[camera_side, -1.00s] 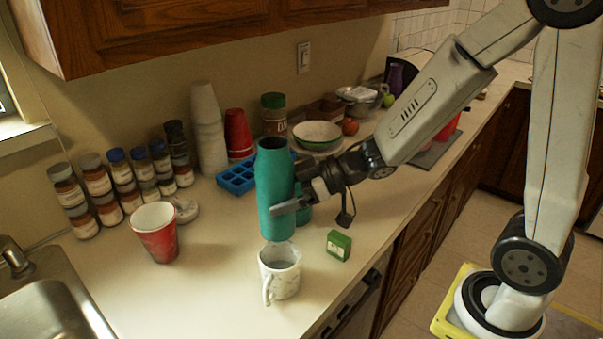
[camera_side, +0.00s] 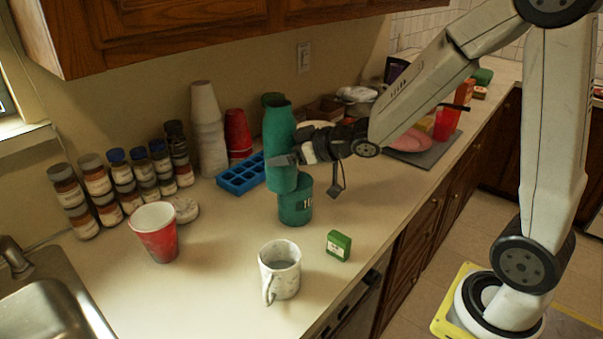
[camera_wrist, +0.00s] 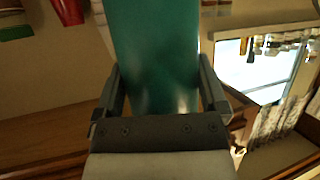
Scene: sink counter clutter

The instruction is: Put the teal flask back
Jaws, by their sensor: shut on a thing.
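The teal flask (camera_side: 279,125) is held up off the counter, nearly upright, in the side view. My gripper (camera_side: 287,159) is shut on its body, coming in from the right. In the wrist view the flask (camera_wrist: 158,55) fills the space between the two fingers (camera_wrist: 160,92). A teal canister (camera_side: 296,205) with pale lettering stands on the counter just below the flask in the picture. The flask's lower end overlaps the canister's top, and I cannot tell whether they touch.
A marbled mug (camera_side: 280,272) and a small green box (camera_side: 339,245) stand in front. A red cup (camera_side: 156,232), blue tray (camera_side: 240,174) and several spice jars (camera_side: 120,180) stand to the left. A pink plate (camera_side: 409,140) lies on a grey mat behind.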

